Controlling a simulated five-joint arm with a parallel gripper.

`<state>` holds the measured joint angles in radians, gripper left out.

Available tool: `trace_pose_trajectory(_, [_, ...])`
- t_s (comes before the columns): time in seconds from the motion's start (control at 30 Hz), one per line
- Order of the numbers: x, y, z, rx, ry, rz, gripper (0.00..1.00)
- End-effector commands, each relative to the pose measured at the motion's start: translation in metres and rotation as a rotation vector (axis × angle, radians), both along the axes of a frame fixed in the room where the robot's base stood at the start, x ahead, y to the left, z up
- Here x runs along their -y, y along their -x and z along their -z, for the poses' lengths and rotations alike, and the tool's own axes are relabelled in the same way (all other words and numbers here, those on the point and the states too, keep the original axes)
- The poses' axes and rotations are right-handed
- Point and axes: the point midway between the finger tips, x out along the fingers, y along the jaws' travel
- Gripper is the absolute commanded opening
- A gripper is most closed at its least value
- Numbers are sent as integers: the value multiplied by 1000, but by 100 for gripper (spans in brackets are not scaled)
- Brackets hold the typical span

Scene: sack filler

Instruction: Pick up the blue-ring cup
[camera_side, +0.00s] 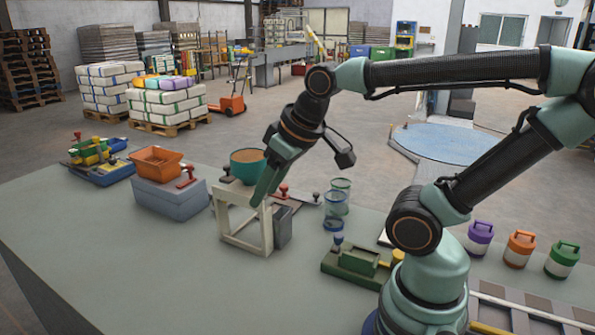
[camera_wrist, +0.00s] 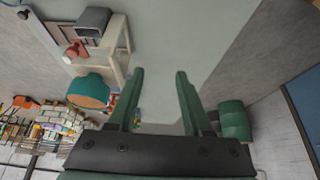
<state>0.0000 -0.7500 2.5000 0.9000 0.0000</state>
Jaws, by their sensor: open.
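Several small clear cups stand in a row on the table, right of the cream frame, in the side view. One with a blue ring (camera_side: 335,205) is in the middle. A green-ring cup (camera_side: 342,184) is behind it, and a low cup or ring with blue colour (camera_side: 333,224) is in front. My gripper (camera_side: 258,199) points down at the cream frame, left of the cups and apart from them. In the wrist view my gripper (camera_wrist: 160,75) has its two green fingers spread with nothing between them. I cannot make out the blue-ring cup in the wrist view.
A teal pot (camera_side: 247,166) and red-handled stamps are near. The table's front left is clear.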

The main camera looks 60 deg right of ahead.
Motion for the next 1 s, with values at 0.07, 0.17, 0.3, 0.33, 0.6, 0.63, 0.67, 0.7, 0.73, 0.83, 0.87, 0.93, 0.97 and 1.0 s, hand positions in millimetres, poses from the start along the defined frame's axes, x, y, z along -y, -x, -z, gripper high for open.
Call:
trace_pose_trajectory(0.07, [0, 0, 0, 0, 0, 0, 50])
trace_pose_trajectory(0.17, [0, 0, 0, 0, 0, 0, 84])
trace_pose_trajectory(0.3, [0, 0, 0, 0, 0, 0, 100])
trace_pose_trajectory(0.33, [0, 0, 0, 0, 0, 0, 100])
trace_pose_trajectory(0.6, [16, -8, 1, -32, -30, 111, 100])
trace_pose_trajectory(0.63, [22, -10, 1, -43, -41, 154, 100])
trace_pose_trajectory(0.67, [30, -13, 2, -57, -56, 205, 100])
trace_pose_trajectory(0.7, [41, -18, 3, -76, -76, 280, 100])
trace_pose_trajectory(0.73, [50, -21, 4, -91, -93, 343, 100])
trace_pose_trajectory(0.83, [86, -31, 10, -139, -153, 566, 100])
trace_pose_trajectory(0.87, [96, -33, 13, -152, -171, 633, 100])
trace_pose_trajectory(0.93, [123, -37, 20, -180, -213, 789, 100])
trace_pose_trajectory(0.97, [134, -38, 23, -191, -229, 856, 100])
trace_pose_trajectory(1.0, [150, -39, 28, -207, -252, 946, 100])
